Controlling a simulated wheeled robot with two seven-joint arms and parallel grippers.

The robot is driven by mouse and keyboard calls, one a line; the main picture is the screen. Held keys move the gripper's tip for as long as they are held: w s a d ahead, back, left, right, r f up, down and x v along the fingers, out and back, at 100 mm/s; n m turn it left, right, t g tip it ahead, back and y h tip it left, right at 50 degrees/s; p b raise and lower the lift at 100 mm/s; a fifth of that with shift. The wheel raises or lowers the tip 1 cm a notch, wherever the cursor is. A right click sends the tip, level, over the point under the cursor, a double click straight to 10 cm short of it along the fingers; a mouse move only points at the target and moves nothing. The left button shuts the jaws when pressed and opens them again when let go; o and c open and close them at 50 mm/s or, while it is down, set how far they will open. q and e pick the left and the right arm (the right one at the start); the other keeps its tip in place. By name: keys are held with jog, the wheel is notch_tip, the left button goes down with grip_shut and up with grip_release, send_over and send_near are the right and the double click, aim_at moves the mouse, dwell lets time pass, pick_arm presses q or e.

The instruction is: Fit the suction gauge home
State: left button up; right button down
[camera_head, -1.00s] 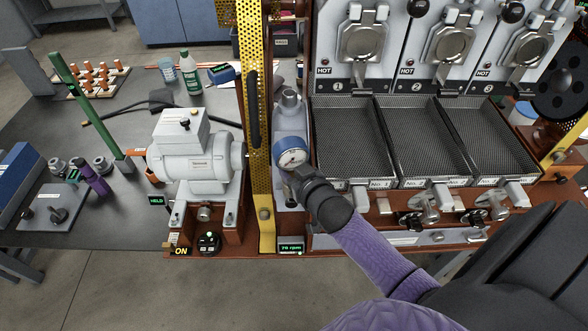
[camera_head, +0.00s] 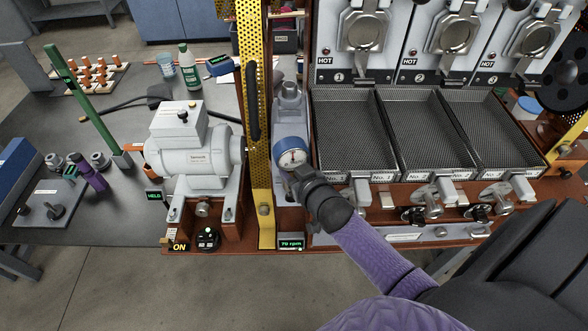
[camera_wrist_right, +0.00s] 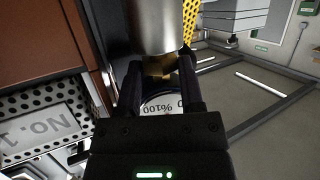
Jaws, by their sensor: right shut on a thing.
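The suction gauge (camera_head: 291,157) is a round dial with a white face and blue rim, just right of the yellow perforated guard. My right gripper (camera_head: 302,176) is shut on it from the front right. In the right wrist view, the gripper's fingers (camera_wrist_right: 160,88) stand either side of the gauge's brass stem (camera_wrist_right: 158,69), with part of the white dial (camera_wrist_right: 163,107) below. A grey metal cylinder (camera_wrist_right: 158,25) is directly above the stem; I cannot tell how deep the stem sits. A grey upright fitting (camera_head: 289,95) stands behind the gauge.
The yellow guard (camera_head: 259,190) stands close left of the gauge, with the grey motor (camera_head: 195,157) beyond it. Mesh trays (camera_head: 352,130) and levers (camera_head: 428,197) are close on the right. A rpm display (camera_head: 291,243) is below. Free floor lies in front.

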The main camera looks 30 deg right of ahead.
jog(key=shift+f, duration=0.4)
jog(key=shift+c, duration=2.4)
grip_release()
jog(key=o, duration=0.3)
jog(key=shift+a+r, duration=0.1)
jog(key=shift+r, duration=0.05)
jog(key=shift+o, duration=0.2)
jog(key=shift+s+r, duration=0.1)
jog(key=shift+s, duration=0.1)
jog(key=p+v, duration=0.1)
jog(key=v, duration=0.8)
jog(key=shift+s+p, duration=0.25)
jog(key=shift+p, duration=0.1)
